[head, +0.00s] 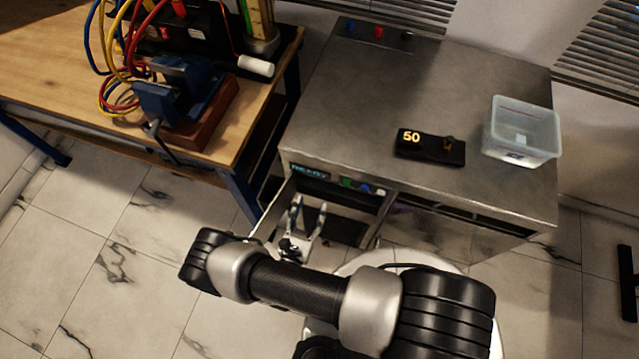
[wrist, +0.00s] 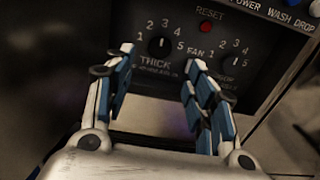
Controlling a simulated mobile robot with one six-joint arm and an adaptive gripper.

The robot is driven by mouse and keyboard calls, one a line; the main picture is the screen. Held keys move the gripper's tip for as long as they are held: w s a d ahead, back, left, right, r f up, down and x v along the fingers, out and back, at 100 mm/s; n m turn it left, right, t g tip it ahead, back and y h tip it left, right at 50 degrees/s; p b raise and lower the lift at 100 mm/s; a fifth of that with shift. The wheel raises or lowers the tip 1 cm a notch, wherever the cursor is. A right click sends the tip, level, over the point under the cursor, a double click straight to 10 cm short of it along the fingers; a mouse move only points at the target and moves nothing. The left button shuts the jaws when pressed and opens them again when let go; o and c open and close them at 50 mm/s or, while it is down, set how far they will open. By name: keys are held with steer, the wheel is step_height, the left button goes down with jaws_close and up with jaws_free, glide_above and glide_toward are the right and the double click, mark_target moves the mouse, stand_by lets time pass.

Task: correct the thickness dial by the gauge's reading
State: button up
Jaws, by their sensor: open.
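The thickness dial (wrist: 161,46) is a black knob marked THICK on the dark panel in the wrist view, with numbers 1 to 5 around it. Its pale mark points roughly up, toward 2 or 3; I cannot tell exactly. My gripper (wrist: 160,57) is open and empty, its blue-padded fingers on either side of the dial's lower area. I cannot tell whether they touch the panel. In the head view my gripper (head: 309,205) is at the cabinet front. The gauge (head: 430,147) is a black box on the cabinet top, showing 50 in yellow.
A second dial (wrist: 229,58) by the FAN label is close to my right finger. A red RESET button (wrist: 206,27) is above. The steel cabinet (head: 370,95) carries a translucent bin (head: 522,130). A workbench (head: 55,50) with a blue vise (head: 172,97) stands left.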

steer(key=b+x, duration=0.1)
steer(key=x, duration=0.8)
steer(key=c, duration=1.1)
